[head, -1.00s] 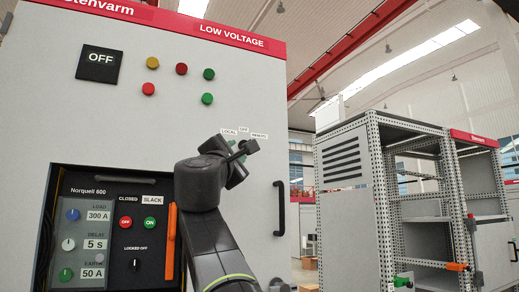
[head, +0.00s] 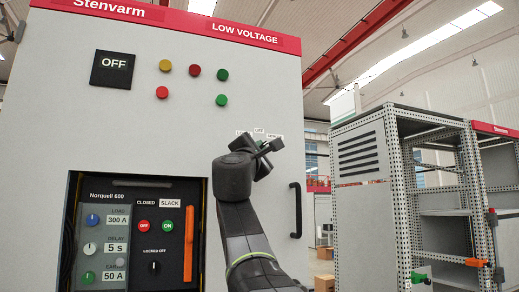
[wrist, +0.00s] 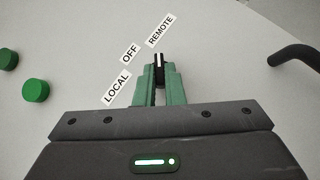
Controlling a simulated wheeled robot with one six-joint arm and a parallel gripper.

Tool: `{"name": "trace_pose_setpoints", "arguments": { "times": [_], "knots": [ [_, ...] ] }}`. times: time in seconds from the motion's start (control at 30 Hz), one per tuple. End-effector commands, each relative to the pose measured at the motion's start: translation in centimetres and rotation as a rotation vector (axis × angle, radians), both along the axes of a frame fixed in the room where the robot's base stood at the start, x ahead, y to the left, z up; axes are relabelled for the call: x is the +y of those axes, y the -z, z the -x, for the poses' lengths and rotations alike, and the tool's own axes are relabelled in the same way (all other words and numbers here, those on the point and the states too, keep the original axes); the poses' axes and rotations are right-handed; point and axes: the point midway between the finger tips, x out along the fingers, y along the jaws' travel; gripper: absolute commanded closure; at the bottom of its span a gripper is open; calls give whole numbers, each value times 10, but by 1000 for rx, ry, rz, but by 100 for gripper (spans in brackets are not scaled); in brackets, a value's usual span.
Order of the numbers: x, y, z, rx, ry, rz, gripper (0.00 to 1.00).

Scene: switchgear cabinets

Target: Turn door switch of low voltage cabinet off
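The low voltage cabinet (head: 130,130) fills the left of the head view. Its door switch (wrist: 159,66) is a dark knob with a white mark, beside tilted labels LOCAL, OFF (wrist: 131,52) and REMOTE (wrist: 160,29). The white mark points up in the wrist view, toward REMOTE. My gripper (wrist: 159,76) has its green fingers on both sides of the knob, with only a narrow gap between them, and looks closed on it. In the head view my arm and gripper (head: 265,146) hide the switch and part of the labels.
A black door handle (head: 296,210) is right of the switch and also shows in the wrist view (wrist: 296,56). Green buttons (wrist: 35,91) lie left of it. A breaker panel (head: 137,235) is set in lower down. An open rack (head: 400,190) stands at the right.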

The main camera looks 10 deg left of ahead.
Motion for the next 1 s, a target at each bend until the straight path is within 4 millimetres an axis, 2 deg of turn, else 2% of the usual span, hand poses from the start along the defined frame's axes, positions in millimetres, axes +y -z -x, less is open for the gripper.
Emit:
{"name": "trace_pose_setpoints", "arguments": {
  "times": [0.47, 1.0],
  "knots": [
    [-2, 6, -1, -44, 1, 60, 100],
    [-8, 12, -5, -292, 5, 428, 100]
  ]
}}
